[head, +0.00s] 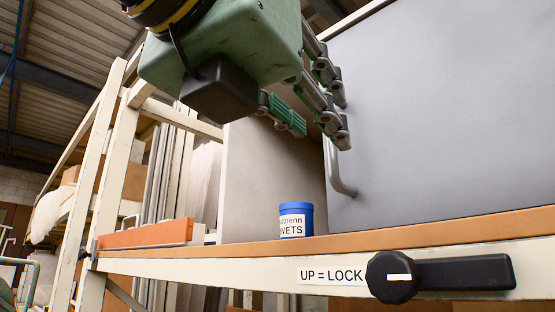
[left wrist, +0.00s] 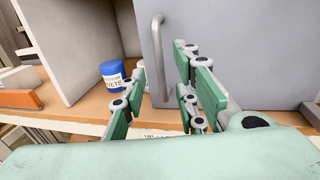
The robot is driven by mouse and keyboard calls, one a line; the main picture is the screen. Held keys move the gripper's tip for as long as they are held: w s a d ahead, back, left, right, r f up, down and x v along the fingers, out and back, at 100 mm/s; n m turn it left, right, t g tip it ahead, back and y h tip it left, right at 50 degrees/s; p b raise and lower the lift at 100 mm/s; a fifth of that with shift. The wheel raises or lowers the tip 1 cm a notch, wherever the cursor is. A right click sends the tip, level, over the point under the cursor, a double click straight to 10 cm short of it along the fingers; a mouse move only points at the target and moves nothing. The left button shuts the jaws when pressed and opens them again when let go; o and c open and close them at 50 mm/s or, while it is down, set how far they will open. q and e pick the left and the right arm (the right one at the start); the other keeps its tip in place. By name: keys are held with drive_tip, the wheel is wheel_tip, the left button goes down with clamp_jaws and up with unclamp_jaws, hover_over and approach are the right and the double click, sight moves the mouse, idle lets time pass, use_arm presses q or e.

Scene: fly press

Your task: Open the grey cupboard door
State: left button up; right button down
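The grey cupboard door (head: 445,110) fills the right of the head view and also shows in the left wrist view (left wrist: 250,50). Its upright grey bar handle (head: 339,178) is on the door's left side. My left gripper (head: 316,128) is in front of the handle's upper part and hides some of it. In the left wrist view its green fingers (left wrist: 160,70) are spread, with the handle (left wrist: 158,60) appearing between them. I cannot tell whether they touch it. The cupboard's inside shows left of the door, which seems to stand ajar. My right gripper is not in view.
A blue labelled tin (head: 296,220) stands on the wooden ledge (head: 420,232), left of the door. Below the ledge is a black lever (head: 440,275) lying level, beside an "UP = LOCK" label (head: 330,275). An orange bar (head: 145,234) lies at left.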

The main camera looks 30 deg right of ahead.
use_arm(q)
drive_tip(key=v, duration=0.6)
drive_tip(key=shift+s+a, duration=0.15)
drive_tip(key=shift+a, duration=0.05)
